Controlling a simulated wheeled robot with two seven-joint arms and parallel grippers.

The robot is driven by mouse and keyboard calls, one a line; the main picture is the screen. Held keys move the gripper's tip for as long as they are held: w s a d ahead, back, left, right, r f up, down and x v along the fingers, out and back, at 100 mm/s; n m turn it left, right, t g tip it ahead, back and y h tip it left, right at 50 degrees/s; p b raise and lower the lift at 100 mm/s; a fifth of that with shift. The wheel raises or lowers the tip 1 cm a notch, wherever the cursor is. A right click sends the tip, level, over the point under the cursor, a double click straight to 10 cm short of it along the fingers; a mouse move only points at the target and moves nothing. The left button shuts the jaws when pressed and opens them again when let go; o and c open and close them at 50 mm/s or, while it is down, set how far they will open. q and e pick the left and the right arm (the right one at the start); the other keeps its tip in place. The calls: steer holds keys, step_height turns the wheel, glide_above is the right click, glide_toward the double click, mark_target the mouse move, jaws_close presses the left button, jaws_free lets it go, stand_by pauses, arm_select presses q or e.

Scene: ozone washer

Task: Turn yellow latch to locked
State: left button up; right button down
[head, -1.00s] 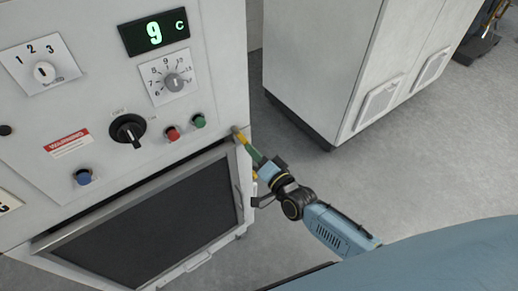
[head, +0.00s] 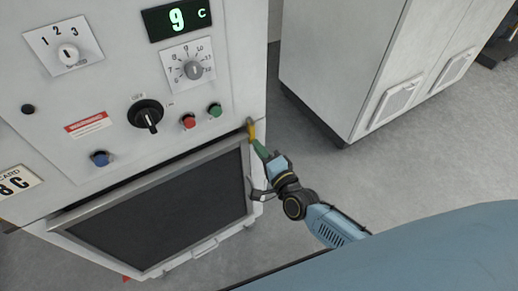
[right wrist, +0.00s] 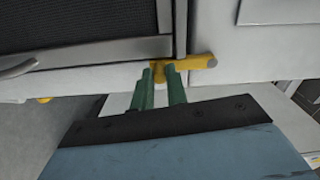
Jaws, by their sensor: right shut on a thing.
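The yellow latch (head: 252,131) sits at the upper right corner of the dark-windowed door (head: 165,215), on the machine's right edge. In the right wrist view the latch (right wrist: 198,62) lies nearly level across the door edge, one end over the white frame. My right gripper (head: 259,149) has its green fingers shut on the latch's door-side part. In the right wrist view, the fingertips (right wrist: 160,72) partly cover that end. My left gripper is not in view.
The control panel above the door has a black knob (head: 146,115), a red button (head: 188,122), a green button (head: 215,110) and a blue button (head: 100,158). A grey cabinet (head: 345,60) stands to the right. Open floor (head: 410,165) lies between.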

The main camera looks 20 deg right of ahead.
steer(key=c, duration=1.5)
jaws_free()
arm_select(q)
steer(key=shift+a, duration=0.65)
arm_select(e)
steer(key=shift+o, duration=0.6)
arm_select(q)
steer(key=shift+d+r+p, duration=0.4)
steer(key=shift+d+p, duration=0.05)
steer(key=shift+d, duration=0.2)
arm_select(e)
steer(key=s+d, duration=0.2)
steer(key=s, duration=1.1)
steer(key=shift+d, duration=0.25)
steer(key=shift+s, duration=0.1)
